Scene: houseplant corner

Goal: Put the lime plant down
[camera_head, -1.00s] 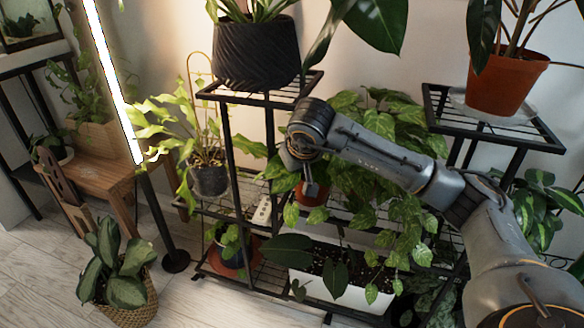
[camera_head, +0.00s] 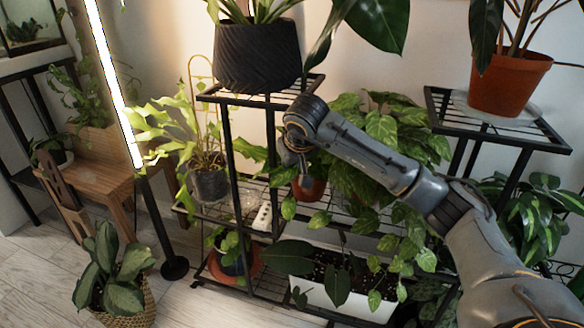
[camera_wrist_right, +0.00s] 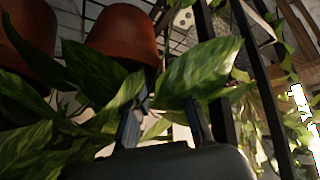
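A leafy green plant (camera_head: 385,130) with trailing, lightly mottled leaves stands on the middle wire shelf, with a small terracotta pot (camera_head: 308,189) at its left; I take this as the lime plant. My right gripper (camera_head: 303,172) points down just above and in front of that pot. In the right wrist view, the two fingers (camera_wrist_right: 165,115) are apart, and mottled leaves (camera_wrist_right: 200,70) cross in front of them. A terracotta pot (camera_wrist_right: 122,32) lies beyond the fingertips, not between them. Leaves partly hide the fingers. My left gripper is not in view.
A white power strip (camera_head: 262,215) lies left of the pot. A black pot (camera_head: 257,55) stands on the shelf above, near my wrist. A white planter (camera_head: 345,290) is below. A bright yellow-green plant (camera_head: 190,140) stands left. Black shelf posts (camera_head: 235,165) are close by.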

